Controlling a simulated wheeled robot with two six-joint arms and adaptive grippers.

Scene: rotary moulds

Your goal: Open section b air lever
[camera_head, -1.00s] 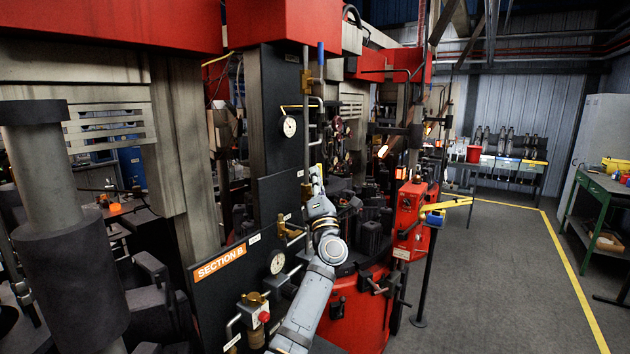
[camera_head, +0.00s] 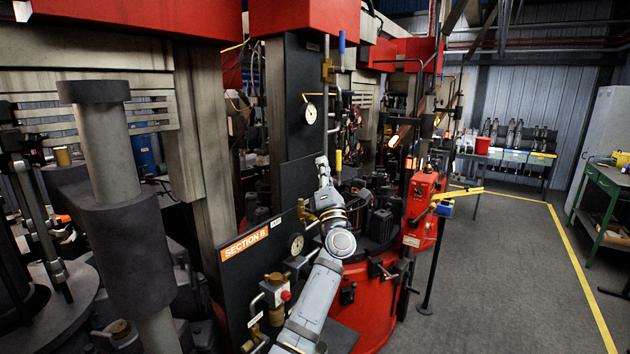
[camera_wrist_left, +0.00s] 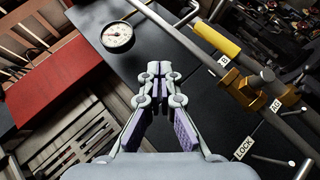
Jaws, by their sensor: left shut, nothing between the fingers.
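My left gripper (camera_head: 321,160) is raised in front of the dark panel above the orange SECTION B sign (camera_head: 246,244). In the left wrist view the left gripper (camera_wrist_left: 155,72) has its fingers together, with nothing between them. A lever with a yellow sleeve (camera_wrist_left: 216,38) is right of the fingertips, apart from them. Its bar runs to a brass valve (camera_wrist_left: 258,92) with small white tags; their text is hard to read. In the head view the yellow sleeve (camera_head: 338,161) stands upright just right of the gripper. My right gripper is not in view.
A pressure gauge (camera_wrist_left: 117,36) is up and left of the fingertips. Pipes and a blue-handled lever (camera_head: 341,42) rise above. Red machinery (camera_head: 375,300) stands close right of the arm. The floor (camera_head: 500,270) farther right is clear.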

